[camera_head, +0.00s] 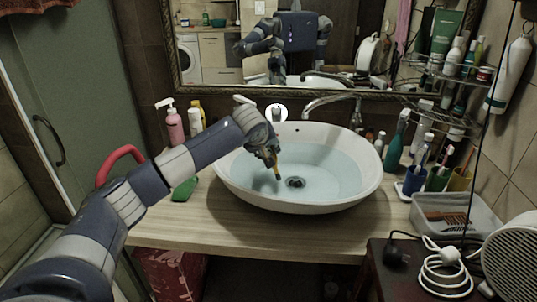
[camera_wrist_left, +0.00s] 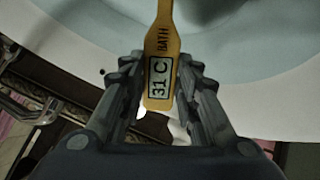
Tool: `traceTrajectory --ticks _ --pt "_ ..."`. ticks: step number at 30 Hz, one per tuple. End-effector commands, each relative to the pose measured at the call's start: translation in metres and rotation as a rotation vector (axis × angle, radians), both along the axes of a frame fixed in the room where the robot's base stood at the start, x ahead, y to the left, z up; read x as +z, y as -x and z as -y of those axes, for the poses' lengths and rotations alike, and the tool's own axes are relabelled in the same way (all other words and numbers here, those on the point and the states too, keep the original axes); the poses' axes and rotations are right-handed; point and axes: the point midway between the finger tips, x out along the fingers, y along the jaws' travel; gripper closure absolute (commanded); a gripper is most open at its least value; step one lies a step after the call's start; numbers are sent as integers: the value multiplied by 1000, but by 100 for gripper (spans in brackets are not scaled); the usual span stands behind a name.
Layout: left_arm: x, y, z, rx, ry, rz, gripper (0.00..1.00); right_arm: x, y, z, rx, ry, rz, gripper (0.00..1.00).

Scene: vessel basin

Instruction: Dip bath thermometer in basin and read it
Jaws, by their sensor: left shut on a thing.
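My left gripper (camera_head: 268,156) reaches over the left part of the white basin (camera_head: 231,188). It is shut on the yellow bath thermometer (camera_head: 277,173), whose lower end points down at the water (camera_head: 335,178). I cannot tell for sure whether that end is in the water or just above it. In the left wrist view the thermometer (camera_wrist_left: 161,60) sits between the two dark fingers of my gripper (camera_wrist_left: 160,88). It carries the word BATH and a display (camera_wrist_left: 160,78) that reads 31 C. My right gripper is not in view.
The basin stands on a wooden counter (camera_head: 235,226) below a mirror (camera_head: 215,78). A tap (camera_head: 325,101) arches over its back rim. A pink pump bottle (camera_head: 175,126) and a green object (camera_head: 185,190) are left. Bottles, cups and a clear tray (camera_head: 452,228) crowd the right.

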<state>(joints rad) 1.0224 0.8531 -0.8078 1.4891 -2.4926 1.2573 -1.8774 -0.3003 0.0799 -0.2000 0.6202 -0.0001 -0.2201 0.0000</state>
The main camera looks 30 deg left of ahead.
Motion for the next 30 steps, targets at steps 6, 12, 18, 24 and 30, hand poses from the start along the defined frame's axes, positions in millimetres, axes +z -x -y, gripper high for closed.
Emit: traceTrajectory --ticks 6,12,18,24,30 --pt "0 2 -4 -1 -1 1 94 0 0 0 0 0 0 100" --pt "3 2 -4 -1 -1 1 94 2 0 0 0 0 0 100" --pt "23 2 -4 0 -1 2 94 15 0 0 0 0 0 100" --pt "40 2 -4 0 -1 1 94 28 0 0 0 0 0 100" --pt "59 2 -4 1 -1 1 94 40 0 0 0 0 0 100"
